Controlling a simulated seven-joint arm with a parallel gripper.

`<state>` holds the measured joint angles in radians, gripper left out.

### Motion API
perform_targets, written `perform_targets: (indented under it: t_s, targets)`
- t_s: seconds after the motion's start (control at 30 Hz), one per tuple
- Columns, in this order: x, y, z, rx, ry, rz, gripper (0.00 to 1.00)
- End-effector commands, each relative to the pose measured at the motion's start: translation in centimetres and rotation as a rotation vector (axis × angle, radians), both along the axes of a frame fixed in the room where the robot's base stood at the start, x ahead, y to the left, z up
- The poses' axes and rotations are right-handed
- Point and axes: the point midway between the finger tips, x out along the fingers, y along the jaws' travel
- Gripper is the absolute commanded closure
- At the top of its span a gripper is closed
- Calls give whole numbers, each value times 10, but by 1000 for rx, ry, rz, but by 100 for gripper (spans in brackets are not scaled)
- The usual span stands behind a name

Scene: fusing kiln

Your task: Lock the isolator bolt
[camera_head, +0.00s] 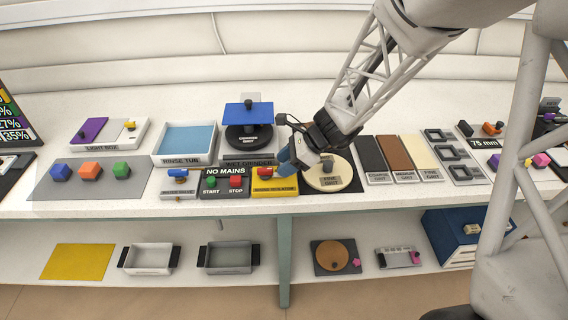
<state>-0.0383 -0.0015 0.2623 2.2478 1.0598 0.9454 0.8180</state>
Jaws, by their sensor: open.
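The isolator (275,188) is a yellow plate at the front edge of the bench, with a dark label whose small print I read as an isolator name. A red bolt knob (264,172) sits on its upper left part. My gripper (284,165) is open, just right of the red knob and above the plate's right part. It hides part of the plate and the bolt's right side. I cannot tell whether the fingers touch the bolt, nor its exact position.
Left of the isolator is a NO MAINS panel (225,194) with green and red buttons. A round cream disc (327,184) lies close on the right. Behind stands the wet grinder with a blue plate (248,111). A lower shelf holds trays.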

Motion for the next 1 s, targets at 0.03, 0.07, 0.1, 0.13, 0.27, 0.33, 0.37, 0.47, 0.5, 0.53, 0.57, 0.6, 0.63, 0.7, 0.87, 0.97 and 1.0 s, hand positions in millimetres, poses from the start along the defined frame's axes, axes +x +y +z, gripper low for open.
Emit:
perform_targets:
  t_s: [0.03,0.07,0.1,0.13,0.27,0.33,0.37,0.47,0.5,0.53,0.57,0.6,0.63,0.7,0.87,0.97,1.0]
  targets:
    - [0,-3,3,1,-1,-1,54]
    - [0,-5,5,1,-1,-1,54]
    - [1,-8,8,0,-2,-2,54]
    - [0,-10,10,0,-3,-1,54]
    - [1,-21,21,0,-3,-1,54]
    - [1,-27,27,-1,-3,-1,54]
    - [1,-30,29,-1,-2,-2,54]
    - [0,-38,38,0,-2,-1,54]
    - [0,-41,40,0,-2,-1,54]
    - [0,-42,42,-1,-2,-1,54]
    - [0,-44,44,-1,-2,-1,54]
    - [0,-46,46,0,-2,-1,54]
    - [0,-47,47,0,-1,0,54]
    - [0,-49,49,0,0,0,54]
    - [0,-50,51,0,1,1,54]
    - [0,-50,51,0,1,1,54]
    - [0,-50,51,0,0,1,54]
